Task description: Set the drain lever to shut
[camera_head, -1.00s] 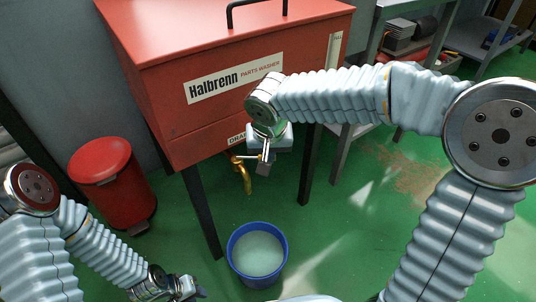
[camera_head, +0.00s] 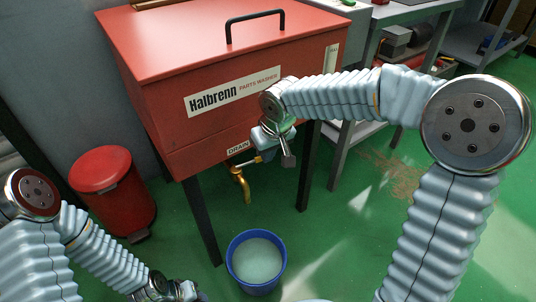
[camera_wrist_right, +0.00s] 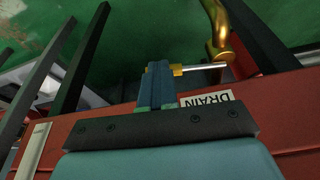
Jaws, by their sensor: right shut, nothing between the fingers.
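The brass drain tap (camera_head: 240,182) hangs under the red parts washer, below the DRAIN label (camera_head: 238,147). Its silver lever (camera_head: 246,161) sticks out sideways to the right, towards my right gripper. In the right wrist view the lever (camera_wrist_right: 205,66) runs from the brass tap (camera_wrist_right: 219,42) to a yellow tip beside the fingers. My right gripper (camera_head: 288,158) is shut and empty, right of the tap; it also shows in the wrist view (camera_wrist_right: 158,72). I cannot tell whether it touches the lever tip. My left gripper (camera_head: 190,293) is at the bottom edge, its jaws unclear.
The red parts washer (camera_head: 180,110) stands on dark legs. A blue bucket (camera_head: 284,268) with pale liquid stands on the floor below the tap. A red bin (camera_head: 115,190) is at the left. Shelving (camera_head: 375,55) is at the right. Green floor is free around the bucket.

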